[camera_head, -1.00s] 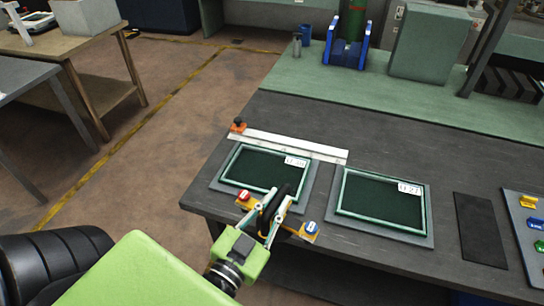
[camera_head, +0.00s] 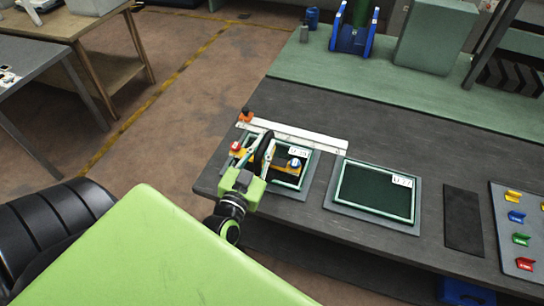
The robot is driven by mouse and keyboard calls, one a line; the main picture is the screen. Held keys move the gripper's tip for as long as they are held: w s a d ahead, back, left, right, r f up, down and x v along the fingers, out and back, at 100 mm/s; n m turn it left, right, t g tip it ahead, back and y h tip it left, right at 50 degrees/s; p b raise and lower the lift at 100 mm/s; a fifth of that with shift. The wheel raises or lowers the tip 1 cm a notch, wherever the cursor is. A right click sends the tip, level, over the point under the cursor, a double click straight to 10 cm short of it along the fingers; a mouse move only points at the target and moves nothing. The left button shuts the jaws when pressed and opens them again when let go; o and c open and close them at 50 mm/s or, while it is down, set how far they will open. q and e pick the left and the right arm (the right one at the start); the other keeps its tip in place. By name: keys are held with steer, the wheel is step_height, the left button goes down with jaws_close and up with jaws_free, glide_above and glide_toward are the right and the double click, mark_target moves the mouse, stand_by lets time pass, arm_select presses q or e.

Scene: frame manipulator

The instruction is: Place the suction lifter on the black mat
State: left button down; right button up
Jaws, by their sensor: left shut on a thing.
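The suction lifter (camera_head: 284,166) has a yellow bar with a red end and a blue end, and a black handle in the middle. My left gripper (camera_head: 263,150) is shut on it, over the left green frame (camera_head: 289,184); I cannot tell if the lifter touches the frame's panel. The gripper and lifter hide much of that frame. The black mat (camera_head: 463,220) is a bare, narrow dark rectangle lying to the right on the grey table. My right gripper is not in view.
A second green frame (camera_head: 374,191) on a grey base lies between the left frame and the mat. A white ruler-like bar (camera_head: 298,134) with an orange clamp lies behind the left frame. A tray of coloured clips (camera_head: 518,232) stands right of the mat.

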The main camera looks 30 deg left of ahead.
arm_select(q)
steer(key=w+a+f+b, duration=0.6)
steer(key=w+f+b, duration=0.2)
steer(key=w+f, duration=0.4)
steer(key=shift+w+f, duration=0.2)
steer(key=shift+w, duration=0.2)
steer(key=shift+f+b, duration=0.1)
steer(key=shift+b, duration=0.2)
steer(key=c, duration=2)
jaws_free()
steer(key=shift+s+f, duration=0.1)
